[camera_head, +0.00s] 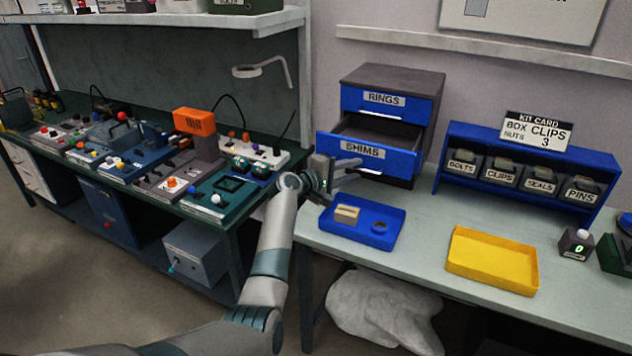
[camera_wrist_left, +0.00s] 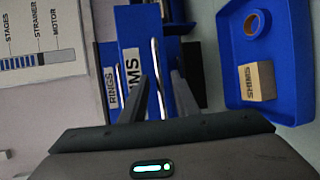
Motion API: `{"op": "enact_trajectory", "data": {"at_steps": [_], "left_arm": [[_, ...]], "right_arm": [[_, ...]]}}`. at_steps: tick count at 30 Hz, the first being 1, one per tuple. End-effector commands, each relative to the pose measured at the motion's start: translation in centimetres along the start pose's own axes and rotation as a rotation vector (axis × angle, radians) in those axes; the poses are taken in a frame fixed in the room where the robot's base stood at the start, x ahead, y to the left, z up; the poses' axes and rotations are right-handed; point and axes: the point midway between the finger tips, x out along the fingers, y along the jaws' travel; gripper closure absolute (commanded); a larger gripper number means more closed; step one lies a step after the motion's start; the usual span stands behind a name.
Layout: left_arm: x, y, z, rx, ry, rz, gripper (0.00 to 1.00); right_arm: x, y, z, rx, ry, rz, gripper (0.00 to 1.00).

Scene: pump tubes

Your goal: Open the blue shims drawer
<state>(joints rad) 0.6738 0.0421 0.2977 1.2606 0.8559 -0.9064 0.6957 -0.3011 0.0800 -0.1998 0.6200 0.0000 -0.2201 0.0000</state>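The blue SHIMS drawer (camera_head: 392,161) is pulled well out of the grey cabinet (camera_head: 393,80), with its dark inside showing. Its pale bar handle (camera_head: 362,172) runs along the lower front. In the left wrist view the SHIMS drawer front (camera_wrist_left: 129,38) is seen sideways, with the handle (camera_wrist_left: 155,60) between the finger lines. My left gripper (camera_head: 354,172) is in front of the drawer's left part. Its fingers are apart, with a gap on either side of the handle; whether they touch it is unclear. My right gripper is not in view.
The RINGS drawer (camera_head: 386,102) above is shut. A blue tray (camera_head: 388,213) below the gripper holds a tan SHIMS box (camera_head: 347,214) and a ring (camera_head: 379,227). A yellow tray (camera_head: 492,261) and blue bin rack (camera_head: 528,167) stand to the right.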

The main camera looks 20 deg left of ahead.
Motion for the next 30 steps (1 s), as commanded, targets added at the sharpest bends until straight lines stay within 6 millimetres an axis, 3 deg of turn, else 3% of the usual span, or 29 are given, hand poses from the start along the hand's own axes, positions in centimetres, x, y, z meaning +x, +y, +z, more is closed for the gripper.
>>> {"op": "enact_trajectory", "data": {"at_steps": [21, 30], "left_arm": [[-11.9, -0.2, -0.1, 0.004, 0.002, 0.001, 0.72], [-15.0, -0.1, 0.0, 0.001, 0.001, 0.0, 0.72]], "right_arm": [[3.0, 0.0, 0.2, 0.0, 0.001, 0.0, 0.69], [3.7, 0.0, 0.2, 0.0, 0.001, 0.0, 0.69]]}}
